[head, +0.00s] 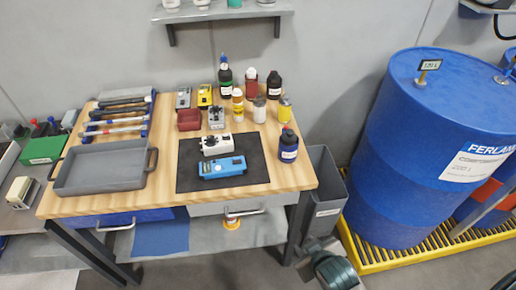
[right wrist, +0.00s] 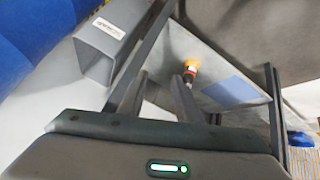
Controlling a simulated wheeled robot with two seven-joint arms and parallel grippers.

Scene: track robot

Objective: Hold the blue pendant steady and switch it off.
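The blue pendant (head: 222,168) lies flat on a black mat (head: 255,175) on the wooden-topped workbench (head: 165,198) in the head view. Dark controls show on its upper face, too small to read. A white pendant (head: 216,144) lies just behind it on the same mat. My right gripper (head: 316,247) is low at the bench's front right corner, well away from the blue pendant. In the right wrist view its two fingers (right wrist: 160,88) are apart with nothing between them. My left gripper is not in view.
A grey tray (head: 103,190) sits at the bench's left. Several bottles stand behind the mat, and a dark blue bottle (head: 289,146) is at its right edge. A grey bin (head: 325,190) hangs at the bench's right side. A blue drum (head: 400,150) stands further right.

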